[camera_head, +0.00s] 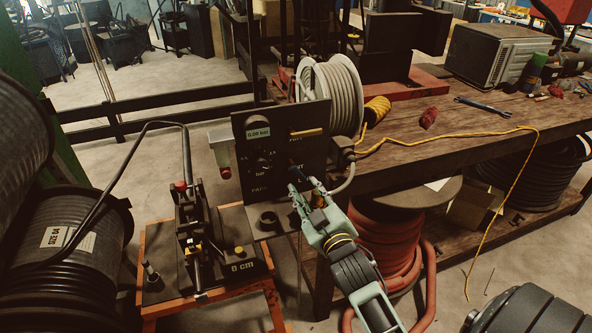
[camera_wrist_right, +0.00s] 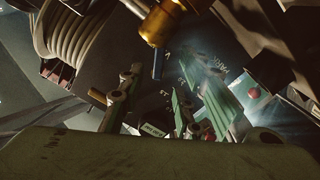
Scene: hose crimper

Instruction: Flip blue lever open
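The blue lever (camera_wrist_right: 158,63) shows in the right wrist view as a short blue bar beside a brass valve body (camera_wrist_right: 161,22). In the head view, a small bluish part (camera_head: 297,172) shows at the lower right of the black control panel (camera_head: 262,178), largely hidden by my right gripper. My right gripper (camera_head: 304,186) reaches the panel's lower right. In the wrist view its green fingers (camera_wrist_right: 152,104) stand apart with a gap between them, and the lever appears beyond their tips. I cannot tell whether a finger touches it. My left gripper is not in view.
A crimping machine (camera_head: 192,225) on an orange stand is left of the panel. A hose reel (camera_head: 329,95) and yellow cable (camera_head: 440,142) are on the wooden workbench (camera_head: 440,120) at right. A red hose coil (camera_head: 385,235) sits below.

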